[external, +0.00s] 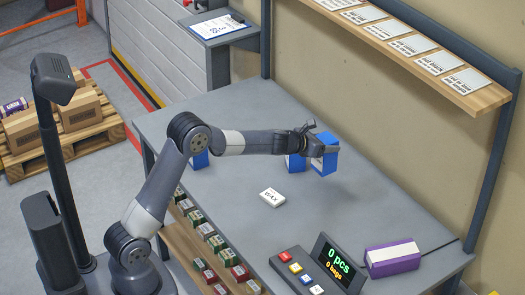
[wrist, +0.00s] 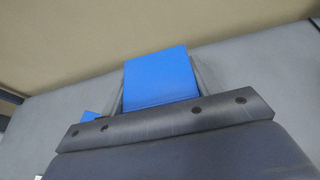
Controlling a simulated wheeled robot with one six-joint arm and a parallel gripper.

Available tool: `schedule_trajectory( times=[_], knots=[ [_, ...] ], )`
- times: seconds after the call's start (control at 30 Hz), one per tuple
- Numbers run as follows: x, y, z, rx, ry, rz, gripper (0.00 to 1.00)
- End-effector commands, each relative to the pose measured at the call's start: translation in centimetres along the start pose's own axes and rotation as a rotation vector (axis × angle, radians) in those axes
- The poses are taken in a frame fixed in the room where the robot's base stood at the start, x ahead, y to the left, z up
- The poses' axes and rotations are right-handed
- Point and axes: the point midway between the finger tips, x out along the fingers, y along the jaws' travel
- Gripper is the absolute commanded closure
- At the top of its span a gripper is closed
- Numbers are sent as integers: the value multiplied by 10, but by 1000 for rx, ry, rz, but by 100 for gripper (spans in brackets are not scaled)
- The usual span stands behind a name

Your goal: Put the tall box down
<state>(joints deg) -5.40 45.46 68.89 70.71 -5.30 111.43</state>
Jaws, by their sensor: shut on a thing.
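My gripper (external: 322,141) is shut on a tall blue box (external: 325,160) with a white label, over the right back part of the grey table (external: 230,205). In the wrist view the blue box (wrist: 160,76) sits between the two fingers of my gripper (wrist: 160,88). The box looks about upright. I cannot tell whether its bottom touches the table.
A second blue box (external: 296,164) stands just left of the held one, and another (external: 200,161) is partly behind my arm. A white WAX block (external: 272,197) lies mid-table. A purple-and-white box (external: 393,258), display (external: 337,262) and button panel (external: 296,271) are at the front right.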

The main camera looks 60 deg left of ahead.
Motion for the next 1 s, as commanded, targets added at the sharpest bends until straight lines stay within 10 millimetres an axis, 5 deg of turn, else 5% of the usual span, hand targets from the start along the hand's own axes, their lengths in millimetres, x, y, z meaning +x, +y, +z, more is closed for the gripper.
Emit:
schedule_trajectory(
  times=[0.3, 1.0],
  knots=[
    [20, 0, -44, -1, -2, 0, 72],
    [39, 0, -92, -1, -2, 0, 72]
  ],
)
